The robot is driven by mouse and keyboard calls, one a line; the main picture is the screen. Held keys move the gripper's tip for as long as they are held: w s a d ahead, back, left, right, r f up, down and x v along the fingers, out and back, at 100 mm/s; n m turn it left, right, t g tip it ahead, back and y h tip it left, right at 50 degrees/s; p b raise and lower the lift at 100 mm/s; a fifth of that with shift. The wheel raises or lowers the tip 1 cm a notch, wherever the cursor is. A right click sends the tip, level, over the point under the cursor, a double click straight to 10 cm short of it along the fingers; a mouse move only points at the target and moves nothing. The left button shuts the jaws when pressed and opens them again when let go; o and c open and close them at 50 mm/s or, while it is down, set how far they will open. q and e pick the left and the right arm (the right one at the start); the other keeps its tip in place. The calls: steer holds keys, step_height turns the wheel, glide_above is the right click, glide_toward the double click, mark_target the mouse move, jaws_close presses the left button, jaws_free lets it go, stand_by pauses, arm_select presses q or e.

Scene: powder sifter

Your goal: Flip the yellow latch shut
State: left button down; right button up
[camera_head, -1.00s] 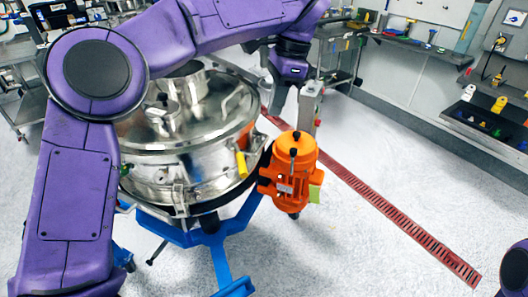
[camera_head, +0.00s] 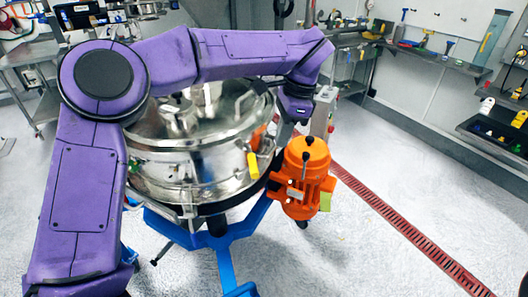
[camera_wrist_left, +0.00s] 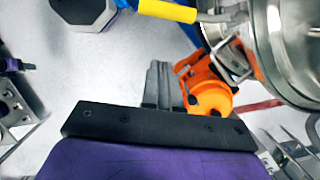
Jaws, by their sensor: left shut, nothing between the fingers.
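The yellow latch (camera_head: 252,165) hangs on the front right side of the metal sifter drum (camera_head: 190,178), its handle pointing up and slightly tilted. In the left wrist view a yellow handle (camera_wrist_left: 167,11) on a metal arm lies along the top edge, beside the drum (camera_wrist_left: 285,50). My left gripper (camera_head: 288,118) is behind and right of the latch, beyond the orange motor, pointing down and apart from the latch. Its fingers (camera_wrist_left: 158,82) are together and empty in the left wrist view. My right gripper is out of view.
The orange motor (camera_head: 302,182) juts out right of the drum, close to my left gripper. It also shows in the left wrist view (camera_wrist_left: 208,95). A grey post (camera_head: 323,112) stands behind it. A blue stand (camera_head: 222,262) carries the drum.

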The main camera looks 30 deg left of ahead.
mark_target(250, 158)
arm_select(q)
steer(key=s+a+f+p, duration=0.2)
steer(key=a+f, duration=0.1)
steer(key=f, duration=0.2)
steer(key=shift+s+a, duration=0.25)
steer(key=shift+s, duration=0.15)
